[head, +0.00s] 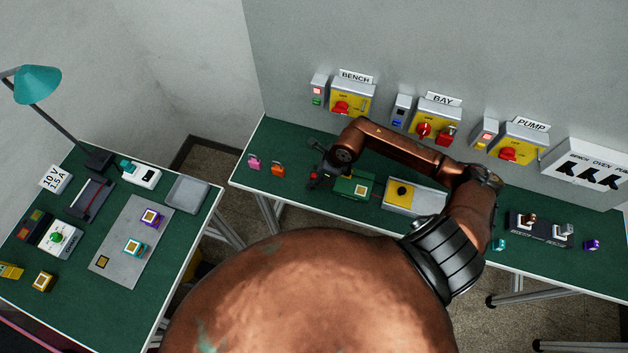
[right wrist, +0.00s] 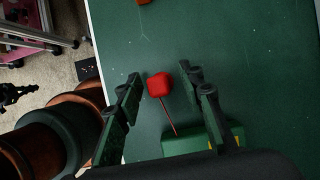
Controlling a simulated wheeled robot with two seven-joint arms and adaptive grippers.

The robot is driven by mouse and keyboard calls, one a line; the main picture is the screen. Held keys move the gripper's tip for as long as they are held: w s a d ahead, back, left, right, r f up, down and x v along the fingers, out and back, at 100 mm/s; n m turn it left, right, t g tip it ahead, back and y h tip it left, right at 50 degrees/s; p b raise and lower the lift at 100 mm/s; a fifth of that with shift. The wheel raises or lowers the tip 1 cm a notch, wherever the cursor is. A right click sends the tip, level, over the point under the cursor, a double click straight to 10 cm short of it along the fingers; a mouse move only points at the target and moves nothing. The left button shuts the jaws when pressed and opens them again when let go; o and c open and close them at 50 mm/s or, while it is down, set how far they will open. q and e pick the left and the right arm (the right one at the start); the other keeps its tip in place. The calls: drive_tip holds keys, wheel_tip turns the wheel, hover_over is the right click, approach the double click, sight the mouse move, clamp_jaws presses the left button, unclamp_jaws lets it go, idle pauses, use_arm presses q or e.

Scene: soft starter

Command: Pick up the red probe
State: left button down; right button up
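The red probe (right wrist: 159,86) has a blocky red head and a thin red rod that runs down to a green block (right wrist: 195,138) in the right wrist view. My right gripper (right wrist: 163,80) is open, with one finger on each side of the probe's head. Gaps show between the head and both fingers. In the head view the probe's red head (head: 313,175) shows small beside the dark right gripper (head: 325,168), left of the green block (head: 350,187). My left gripper is in neither view.
A pink padlock (head: 254,162) and an orange padlock (head: 278,170) stand left of the gripper on the green bench (head: 300,200). A grey-and-yellow unit (head: 428,200) is to the right. Switch boxes (head: 352,98) line the wall behind. A second table (head: 90,300) stands left.

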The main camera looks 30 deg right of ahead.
clamp_jaws()
drive_tip(key=shift+r, duration=0.1)
idle(0.4)
